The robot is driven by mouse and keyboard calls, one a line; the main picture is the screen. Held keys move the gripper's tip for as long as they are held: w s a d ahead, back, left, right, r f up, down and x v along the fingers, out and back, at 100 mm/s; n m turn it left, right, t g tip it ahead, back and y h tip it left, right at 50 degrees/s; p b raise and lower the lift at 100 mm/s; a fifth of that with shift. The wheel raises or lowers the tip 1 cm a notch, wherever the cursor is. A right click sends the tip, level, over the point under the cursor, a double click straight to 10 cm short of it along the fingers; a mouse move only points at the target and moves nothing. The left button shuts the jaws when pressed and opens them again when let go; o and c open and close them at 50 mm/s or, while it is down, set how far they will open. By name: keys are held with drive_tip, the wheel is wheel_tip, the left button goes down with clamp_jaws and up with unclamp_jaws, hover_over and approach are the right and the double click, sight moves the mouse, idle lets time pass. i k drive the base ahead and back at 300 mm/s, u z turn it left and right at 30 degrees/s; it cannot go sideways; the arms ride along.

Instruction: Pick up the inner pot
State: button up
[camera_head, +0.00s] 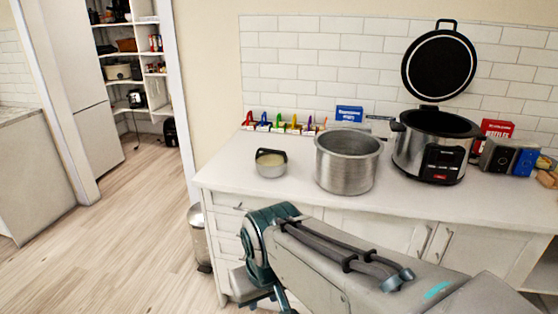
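The inner pot (346,166) is a round, brushed-silver metal pot. It stands upright on the white counter, left of the cooker, with its open top facing up. The cooker (428,160) is silver and black with a control panel on its front. Its black lid (439,64) stands open against the tiled wall. My arm reaches across the lower part of the head view, in front of the counter and below the pot. My gripper's fingers do not show in this view, so their distance from the pot cannot be seen.
A small pot (271,163) with a dark handle sits left of the inner pot. Colourful items (283,123) and a blue box (349,114) stand by the wall. More boxes and a toaster-like item crowd the right. A bin (200,238) stands at the counter's left end; floor left is clear.

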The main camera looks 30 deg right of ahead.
sight(346, 159)
drive_tip(key=z, duration=0.05)
drive_tip(key=i, duration=0.85)
drive_tip(key=z, duration=0.8)
drive_tip(key=i, duration=0.6)
drive_tip(key=z, duration=0.55)
